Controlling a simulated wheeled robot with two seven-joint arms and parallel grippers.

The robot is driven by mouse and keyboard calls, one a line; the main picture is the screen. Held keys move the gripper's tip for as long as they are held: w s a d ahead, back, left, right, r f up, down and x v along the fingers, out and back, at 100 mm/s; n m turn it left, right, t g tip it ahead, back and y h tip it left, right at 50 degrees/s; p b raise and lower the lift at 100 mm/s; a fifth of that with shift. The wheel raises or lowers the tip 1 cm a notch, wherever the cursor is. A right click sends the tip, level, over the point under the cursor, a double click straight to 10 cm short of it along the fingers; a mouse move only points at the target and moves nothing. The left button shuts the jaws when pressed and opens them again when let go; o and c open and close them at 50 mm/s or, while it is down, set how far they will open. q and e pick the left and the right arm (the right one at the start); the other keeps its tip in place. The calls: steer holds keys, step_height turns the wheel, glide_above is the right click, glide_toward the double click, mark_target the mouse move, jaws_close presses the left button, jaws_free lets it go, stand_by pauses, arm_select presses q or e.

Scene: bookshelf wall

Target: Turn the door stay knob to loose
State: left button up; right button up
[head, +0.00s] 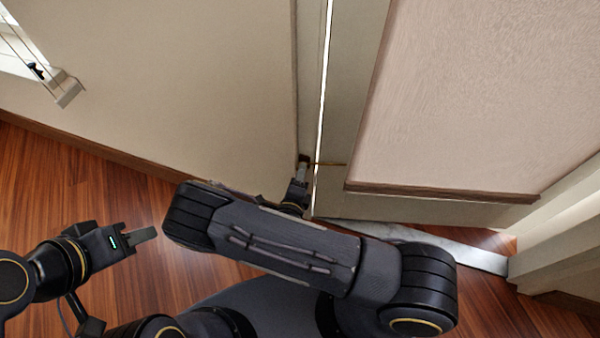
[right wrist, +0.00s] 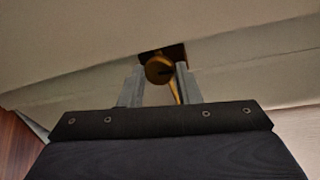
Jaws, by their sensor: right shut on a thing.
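The brass door stay knob (right wrist: 159,69) is round, with a dark slot on its face, and sits at a dark mounting plate (right wrist: 176,51) in the right wrist view. A thin brass stay rod (right wrist: 175,92) runs from it; the rod also shows in the head view (head: 330,164). My right gripper (right wrist: 160,80) has a grey finger on each side of the knob and is shut on it. In the head view my right gripper (head: 302,172) is at the door edge, and the knob is mostly hidden. My left gripper (head: 147,235) is away from the door, over the floor; its finger gap is hidden.
The door (head: 470,90) is at the right, with a bright narrow gap along its edge. A beige wall (head: 170,80) fills the left. A pale threshold strip (head: 460,253) crosses the wood floor (head: 60,190). A small wall fixture (head: 68,90) is at upper left.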

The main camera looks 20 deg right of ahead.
arm_select(q)
steer(key=shift+r, duration=0.15)
arm_select(e)
steer(key=shift+f+n, duration=0.1)
steer(key=shift+n, duration=0.3)
steer(key=o, duration=1)
steer(key=shift+c, duration=0.2)
